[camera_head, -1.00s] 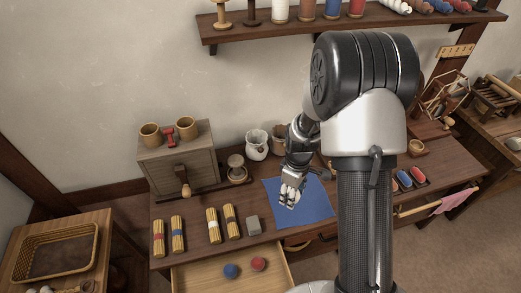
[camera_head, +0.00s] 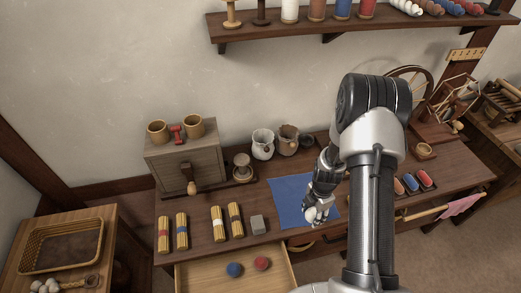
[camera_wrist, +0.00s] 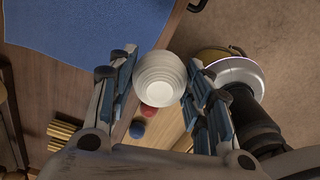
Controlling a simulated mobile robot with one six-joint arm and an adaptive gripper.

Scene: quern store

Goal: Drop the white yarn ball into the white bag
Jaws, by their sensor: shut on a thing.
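The white yarn ball (camera_wrist: 160,78) sits between my fingers in the wrist view, round and pale with ring-like windings. My gripper (camera_wrist: 160,62) is shut on it. In the head view my gripper (camera_head: 318,214) is over the front right part of the blue mat; the ball is hard to tell from the pale fingertips there. The white bag (camera_head: 262,146) stands upright at the back of the table, left of and behind my gripper and apart from it. Its top looks open. The wrist view does not show the bag.
A brown-grey bag (camera_head: 287,140) stands right beside the white one. The blue mat (camera_head: 289,197) is otherwise bare. An open drawer (camera_head: 215,279) at the front holds a blue ball (camera_head: 234,269) and a red ball (camera_head: 262,263). Bundled sticks (camera_head: 217,223) and a small cabinet (camera_head: 187,165) are left.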

